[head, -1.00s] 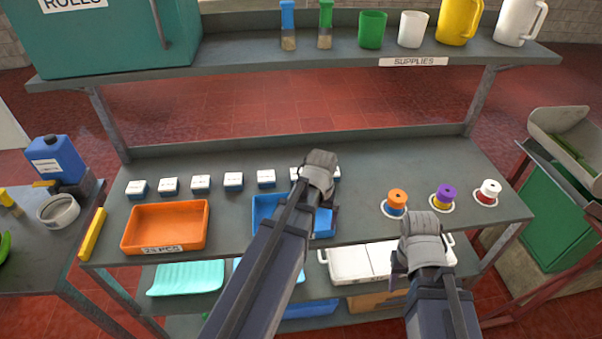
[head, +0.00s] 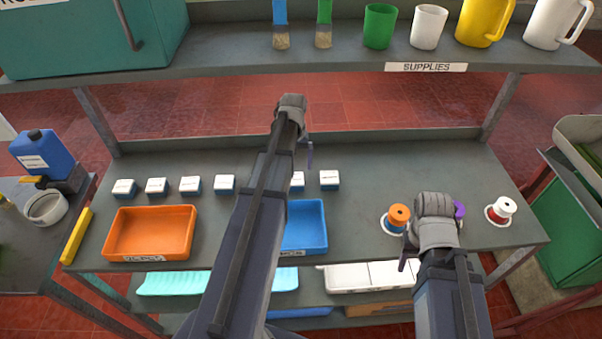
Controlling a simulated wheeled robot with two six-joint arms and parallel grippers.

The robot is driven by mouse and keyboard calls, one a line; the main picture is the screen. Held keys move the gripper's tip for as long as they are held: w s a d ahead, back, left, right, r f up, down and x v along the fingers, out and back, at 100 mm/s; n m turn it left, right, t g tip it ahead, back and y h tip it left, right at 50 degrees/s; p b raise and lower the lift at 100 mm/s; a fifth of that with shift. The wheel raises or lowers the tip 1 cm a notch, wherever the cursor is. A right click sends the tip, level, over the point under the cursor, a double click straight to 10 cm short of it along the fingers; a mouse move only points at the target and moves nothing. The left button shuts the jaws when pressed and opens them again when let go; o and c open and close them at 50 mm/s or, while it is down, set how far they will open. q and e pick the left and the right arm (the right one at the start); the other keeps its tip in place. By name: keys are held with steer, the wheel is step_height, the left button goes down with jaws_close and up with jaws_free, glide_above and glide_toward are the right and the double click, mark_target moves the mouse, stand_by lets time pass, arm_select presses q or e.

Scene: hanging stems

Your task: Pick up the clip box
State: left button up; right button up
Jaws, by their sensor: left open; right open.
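Several small white-and-blue boxes stand in a row on the middle shelf. From the left I see one box (head: 124,188), then others (head: 157,187), (head: 190,186) and (head: 224,184); to the right of my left arm stand two more boxes (head: 297,182) and (head: 329,179). Their labels are too small to read, so I cannot tell which is the clip box. My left arm hides part of the row. My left gripper (head: 307,150) is open, above and behind the right part of the row, apart from the boxes. My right gripper (head: 409,248) is open by the spools.
An orange tray (head: 150,257) and a partly hidden blue tray (head: 306,228) lie in front of the boxes. An orange spool (head: 398,214), a purple spool (head: 459,209) and a red-and-white spool (head: 502,208) stand at the right. The upper shelf (head: 340,66) overhangs behind.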

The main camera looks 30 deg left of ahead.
mark_target(294, 178)
arm_select(q)
steer(key=shift+w, duration=0.25)
steer(key=shift+s+f, duration=0.15)
steer(key=shift+s, duration=0.05)
steer(key=shift+f+b, duration=0.3)
steer(key=shift+b, duration=0.25)
steer(key=shift+w+f+b, duration=0.1)
steer(key=shift+f+b, duration=0.65)
steer(key=shift+f, duration=0.1)
steer(key=f+b, duration=0.5)
steer(key=shift+s+f, duration=0.15)
steer(key=shift+s, duration=0.1)
